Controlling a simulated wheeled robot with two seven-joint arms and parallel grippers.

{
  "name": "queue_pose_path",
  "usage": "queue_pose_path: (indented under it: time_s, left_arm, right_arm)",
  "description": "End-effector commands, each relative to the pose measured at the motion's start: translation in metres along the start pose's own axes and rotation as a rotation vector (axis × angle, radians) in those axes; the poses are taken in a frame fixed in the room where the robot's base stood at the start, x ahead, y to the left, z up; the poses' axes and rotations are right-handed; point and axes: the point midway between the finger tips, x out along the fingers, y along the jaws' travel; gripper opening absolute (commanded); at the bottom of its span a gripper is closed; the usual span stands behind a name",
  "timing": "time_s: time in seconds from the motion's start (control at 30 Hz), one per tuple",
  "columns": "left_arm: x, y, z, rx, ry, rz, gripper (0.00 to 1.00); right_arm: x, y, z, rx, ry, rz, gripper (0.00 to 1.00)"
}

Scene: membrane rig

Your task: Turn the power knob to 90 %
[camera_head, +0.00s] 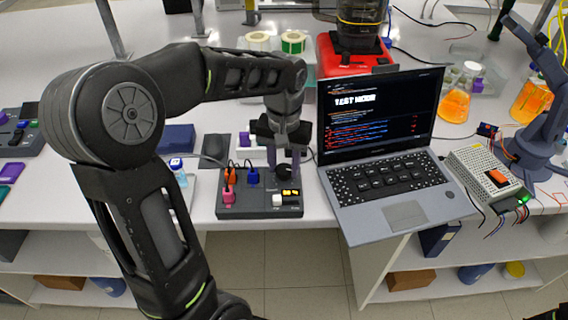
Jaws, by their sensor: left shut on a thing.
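A dark grey control box (240,212) sits at the front edge of the white bench, left of the laptop. My right gripper is not in view.
Orange, pink and blue plugs (253,176) with cables stand in the box beside the knob. An open laptop (392,180) is close on the right. A red-based device (350,55) stands behind. A small blue-grey arm (535,140) and orange flasks (455,104) are at right.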

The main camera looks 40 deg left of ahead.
Motion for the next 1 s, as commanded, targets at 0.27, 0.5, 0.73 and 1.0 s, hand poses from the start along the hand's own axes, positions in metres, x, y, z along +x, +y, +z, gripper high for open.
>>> queue_pose_path:
  time_s: [0.27,0.5,0.73,1.0]
  left_arm:
    - [-0.001,0.0,-0.001,-0.001,0.003,0.0,0.46]
    - [0.0,0.0,0.0,-0.001,0.001,0.0,0.59]
    - [-0.002,0.0,0.0,-0.002,0.001,0.0,0.59]
    - [-0.033,0.0,-0.002,-0.001,0.006,0.0,0.59]
  right_arm:
    - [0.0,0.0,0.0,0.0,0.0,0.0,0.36]
    - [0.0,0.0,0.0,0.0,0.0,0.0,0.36]
    - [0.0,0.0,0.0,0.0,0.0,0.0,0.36]
    - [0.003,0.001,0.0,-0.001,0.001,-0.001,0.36]
